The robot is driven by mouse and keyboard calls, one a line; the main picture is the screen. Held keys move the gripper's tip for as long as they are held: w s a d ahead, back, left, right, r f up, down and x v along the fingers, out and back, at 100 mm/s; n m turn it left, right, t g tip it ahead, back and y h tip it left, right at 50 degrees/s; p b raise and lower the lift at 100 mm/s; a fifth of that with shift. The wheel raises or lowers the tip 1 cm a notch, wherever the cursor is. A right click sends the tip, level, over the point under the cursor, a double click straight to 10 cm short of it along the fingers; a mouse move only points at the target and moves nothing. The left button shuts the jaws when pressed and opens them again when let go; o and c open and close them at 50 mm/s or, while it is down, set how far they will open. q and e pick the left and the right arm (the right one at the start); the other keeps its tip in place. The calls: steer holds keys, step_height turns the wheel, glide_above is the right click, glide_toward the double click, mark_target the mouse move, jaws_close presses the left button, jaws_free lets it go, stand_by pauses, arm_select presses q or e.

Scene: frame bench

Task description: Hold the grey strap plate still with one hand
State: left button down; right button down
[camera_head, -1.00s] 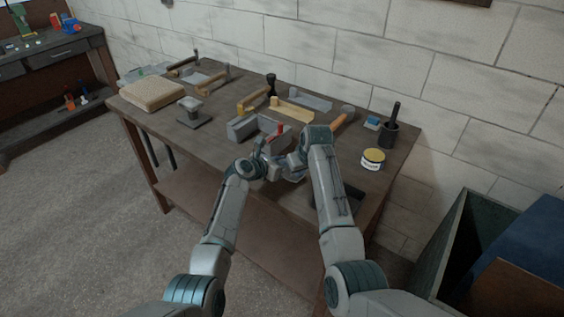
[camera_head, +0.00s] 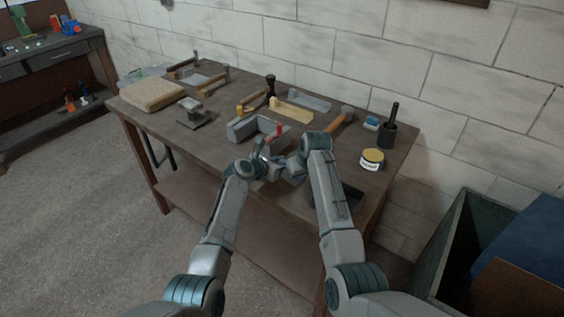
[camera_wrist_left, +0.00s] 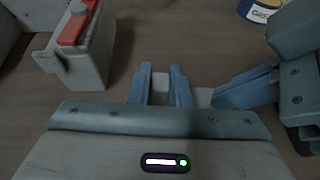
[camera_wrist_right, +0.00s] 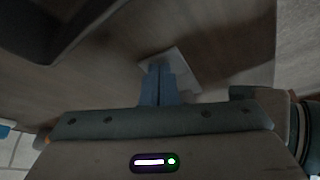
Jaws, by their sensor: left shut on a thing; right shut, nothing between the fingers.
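The grey strap plate (camera_wrist_right: 180,64) shows in the right wrist view as a small pale flat piece over the brown bench top. In the left wrist view a pale part of it (camera_wrist_left: 161,83) shows between the fingers of my left gripper (camera_wrist_left: 162,82), which is shut on it. My right gripper (camera_wrist_right: 162,82) is shut and empty, its fingertips over or against the plate; I cannot tell if they touch. In the head view my left gripper (camera_head: 270,160) and right gripper (camera_head: 291,172) are close together at the bench's front edge, hiding the plate.
A grey block-shaped fixture (camera_head: 243,127) with a red part (camera_wrist_left: 78,22) stands close by my left gripper. A dark tray (camera_wrist_right: 45,30) lies near my right gripper.

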steer(key=shift+s+a+f, duration=0.1)
steer(key=shift+s+f, duration=0.05)
steer(key=shift+f, duration=0.2)
arm_select(q)
steer(key=shift+w+a+f, duration=0.1)
steer(key=shift+f, duration=0.1)
arm_select(e)
steer(key=shift+w+a+r, duration=0.1)
steer(key=shift+w+r, duration=0.1)
steer(key=shift+r, duration=0.85)
step_height(320, 180, up, 6)
steer(key=shift+r, duration=0.1)
arm_select(q)
steer(key=c, duration=1.3)
jaws_free()
arm_select(e)
steer(key=shift+w, duration=0.1)
arm_select(q)
steer(key=shift+r, duration=0.1)
